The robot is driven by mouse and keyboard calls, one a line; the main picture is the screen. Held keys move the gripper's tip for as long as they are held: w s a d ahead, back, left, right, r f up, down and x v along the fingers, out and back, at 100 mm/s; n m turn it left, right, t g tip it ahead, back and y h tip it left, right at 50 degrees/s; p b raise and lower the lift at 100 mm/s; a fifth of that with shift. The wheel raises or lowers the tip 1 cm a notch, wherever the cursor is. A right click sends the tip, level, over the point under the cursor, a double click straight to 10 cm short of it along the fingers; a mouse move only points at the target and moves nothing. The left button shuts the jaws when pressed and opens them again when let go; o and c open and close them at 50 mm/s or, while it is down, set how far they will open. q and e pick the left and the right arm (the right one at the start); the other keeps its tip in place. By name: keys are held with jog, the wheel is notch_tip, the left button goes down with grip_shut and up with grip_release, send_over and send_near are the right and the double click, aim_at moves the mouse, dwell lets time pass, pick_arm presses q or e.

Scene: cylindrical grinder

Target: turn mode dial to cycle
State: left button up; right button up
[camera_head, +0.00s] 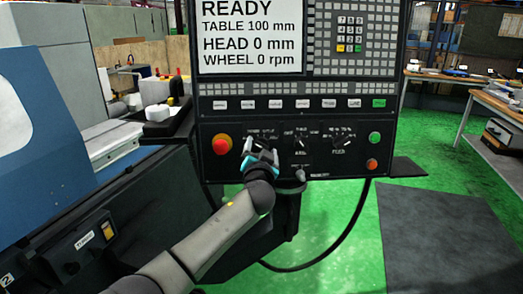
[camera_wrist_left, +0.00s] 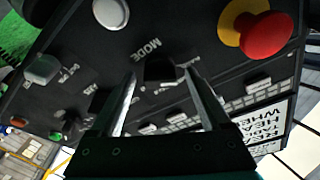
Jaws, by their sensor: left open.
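The mode dial (camera_wrist_left: 160,69) is a small black knob beside the word MODE on the dark control panel (camera_head: 220,188). In the left wrist view it sits between the two fingers of my left gripper (camera_wrist_left: 160,75), which are apart with one on each side. I cannot tell whether either finger touches it. In the head view my left gripper (camera_head: 260,152) is at the panel's left dial and covers much of it. Which position the dial points to is not readable. My right gripper is not in view.
A red stop button (camera_head: 221,144) sits just left of the gripper; it is also close by in the left wrist view (camera_wrist_left: 266,35). The axis dial (camera_head: 301,140) and feed dial (camera_head: 338,140) are to the right.

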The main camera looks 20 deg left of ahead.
pick_arm(q)
grip_shut()
dwell(0.8)
jog(key=m+p, duration=0.1)
jog(key=m, duration=0.1)
jog(key=m+p, duration=0.1)
jog(key=p, duration=0.1)
jog(key=shift+a+r+m+h, duration=0.1)
jog(key=shift+r+m+h, duration=0.1)
jog(key=shift+m+h, duration=0.2)
jog(key=m+p, duration=0.4)
jog(key=m+g+h+p, duration=0.1)
jog(key=m+p, duration=0.4)
jog(key=shift+r+g, duration=0.15)
jog(key=shift+g, duration=0.15)
jog(key=shift+m+g+p, duration=0.4)
jog(key=shift+m+p, duration=1.35)
jog(key=shift+m, duration=0.15)
